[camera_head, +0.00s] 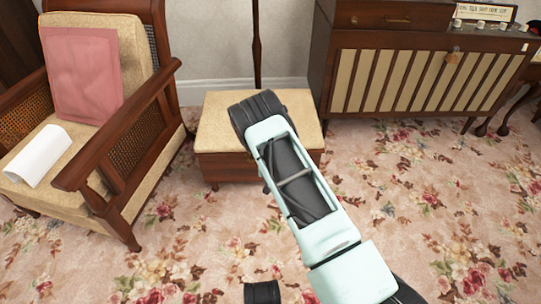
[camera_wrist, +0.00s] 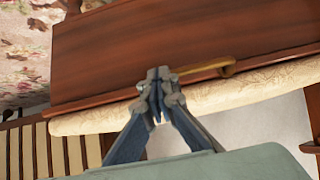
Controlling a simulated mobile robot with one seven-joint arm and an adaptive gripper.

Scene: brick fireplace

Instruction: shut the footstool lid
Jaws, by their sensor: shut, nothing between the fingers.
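The footstool has a cream padded lid (camera_head: 215,122) and a dark wooden body (camera_head: 227,168). In the head view the lid looks level on the body, but my arm covers its right part and I cannot tell if a small gap is left. In the wrist view the wooden front (camera_wrist: 180,45) fills the top, with a brass handle (camera_wrist: 222,67) and the lid's cream edge (camera_wrist: 260,83) below it. My gripper (camera_wrist: 158,75) is shut and empty, its tips close to the handle's left end; contact is unclear. My arm hides the gripper in the head view.
A wooden armchair (camera_head: 130,130) with a pink cushion (camera_head: 82,75) stands close on the left. A striped cabinet (camera_head: 420,80) stands behind on the right. A thin dark pole (camera_head: 256,45) rises behind the footstool. Floral carpet (camera_head: 400,190) is clear to the right.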

